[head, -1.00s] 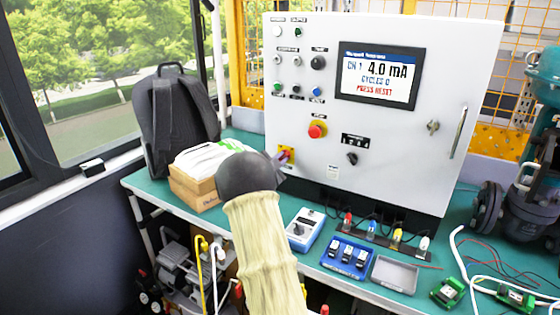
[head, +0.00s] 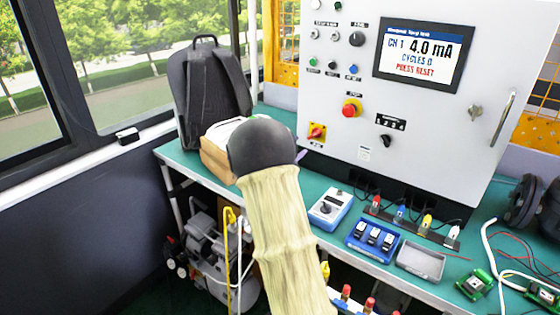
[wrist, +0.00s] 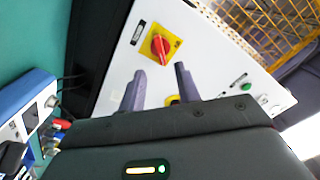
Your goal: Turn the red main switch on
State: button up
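The red main switch (head: 316,132) is a red rotary handle on a yellow square plate, low on the left of the white cabinet front. In the wrist view the red main switch (wrist: 160,46) lies just beyond my fingertips, its handle nearly upright in that picture. My gripper (wrist: 161,71) has its two purple fingers apart, with nothing between them. The fingers point toward the switch without visibly touching it. In the head view my arm's dark wrist hides most of the gripper; only a purple tip shows left of and below the switch.
The white cabinet (head: 335,165) also carries a red emergency button (head: 351,108), a black selector (head: 386,140) and a screen (head: 419,57) reading 4.0 mA and PRESS RESET. A cardboard box (head: 215,160) and backpack (head: 212,95) stand left. A blue device (head: 330,210) lies on the bench.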

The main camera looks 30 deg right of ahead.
jog(key=v, duration=0.8)
jog(key=shift+a, duration=0.35)
jog(key=shift+s, duration=0.15)
